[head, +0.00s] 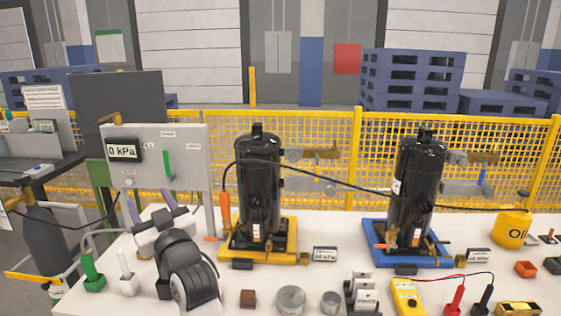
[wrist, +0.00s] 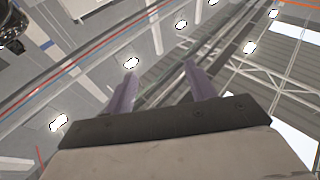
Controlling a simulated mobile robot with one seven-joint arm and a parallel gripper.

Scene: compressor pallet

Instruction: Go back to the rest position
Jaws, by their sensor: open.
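My gripper (head: 149,196) is at the left of the bench in the head view, in front of the grey gauge panel (head: 190,140). Its two purple fingers point up and stand apart with nothing between them. In the wrist view my gripper (wrist: 160,74) is also open and empty, facing the hall's ceiling and lamps. Two black compressors stand upright on the bench: one on a yellow base (head: 268,257), one on a blue base (head: 375,257). My gripper is apart from both.
A dark hose runs between the compressors. A yellow mesh fence (head: 335,170) stands behind. A grey cylinder (head: 47,240) is at left.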

